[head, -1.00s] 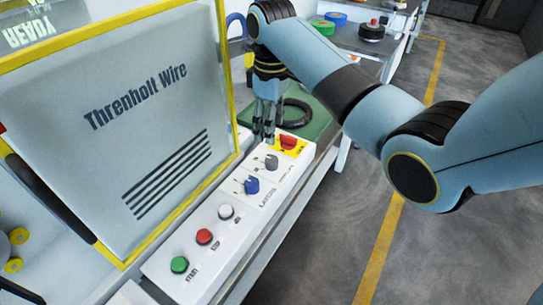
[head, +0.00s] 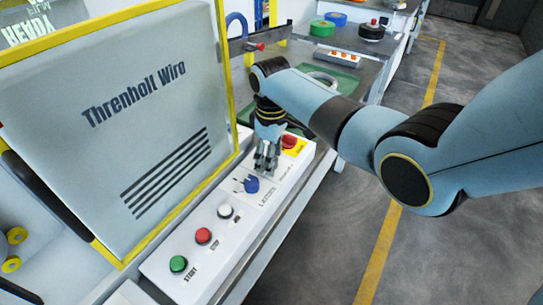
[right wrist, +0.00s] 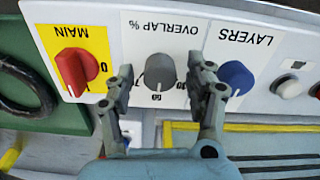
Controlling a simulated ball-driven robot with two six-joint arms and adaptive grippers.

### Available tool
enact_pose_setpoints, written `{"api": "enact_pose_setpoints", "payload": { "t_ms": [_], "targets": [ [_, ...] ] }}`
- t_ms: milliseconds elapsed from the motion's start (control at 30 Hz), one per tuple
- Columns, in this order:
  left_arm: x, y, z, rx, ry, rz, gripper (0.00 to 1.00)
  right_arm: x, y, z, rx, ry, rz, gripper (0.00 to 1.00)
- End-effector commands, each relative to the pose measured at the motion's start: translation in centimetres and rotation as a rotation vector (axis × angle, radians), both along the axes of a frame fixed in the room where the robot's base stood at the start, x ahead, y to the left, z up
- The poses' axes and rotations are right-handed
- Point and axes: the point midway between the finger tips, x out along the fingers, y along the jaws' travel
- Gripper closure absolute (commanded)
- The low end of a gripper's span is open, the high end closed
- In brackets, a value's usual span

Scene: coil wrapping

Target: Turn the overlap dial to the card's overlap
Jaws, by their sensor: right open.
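The grey overlap dial (right wrist: 159,72) sits on a white label reading "OVERLAP %" in the right wrist view. My right gripper (right wrist: 166,80) is open, with one finger on each side of the dial. I cannot tell whether the fingers touch it. In the head view my right gripper (head: 266,166) points down over the panel (head: 215,258) and hides the grey dial. The blue layers dial (head: 251,185) is just in front of it. The card cannot be made out. My left gripper is not in view.
The red main switch (right wrist: 75,70) on its yellow plate is beside the overlap dial. White, red (head: 203,236) and green (head: 178,264) buttons line the panel's near part. The machine's large yellow-framed guard (head: 150,120) stands close on the left. Open floor lies right.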

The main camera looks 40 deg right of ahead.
Motion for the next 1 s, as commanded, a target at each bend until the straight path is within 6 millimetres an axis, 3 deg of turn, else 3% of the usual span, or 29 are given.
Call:
{"api": "enact_pose_setpoints", "payload": {
  "t_ms": [33, 433, 767, 1000],
  "targets": [
    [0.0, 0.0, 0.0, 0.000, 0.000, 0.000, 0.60, 0.0, 0.0, 0.0, 0.000, 0.000, 0.000, 0.49],
    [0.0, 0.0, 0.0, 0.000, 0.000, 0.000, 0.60, 0.0, 0.0, 0.0, 0.000, 0.000, 0.000, 1.00],
    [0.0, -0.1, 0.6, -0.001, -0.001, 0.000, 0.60, 0.0, 0.0, 0.1, 0.000, 0.001, -0.050, 1.00],
    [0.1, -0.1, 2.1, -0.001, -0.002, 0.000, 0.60, -0.1, 0.1, 0.3, 0.001, 0.003, -0.200, 1.00]
  ]
}}
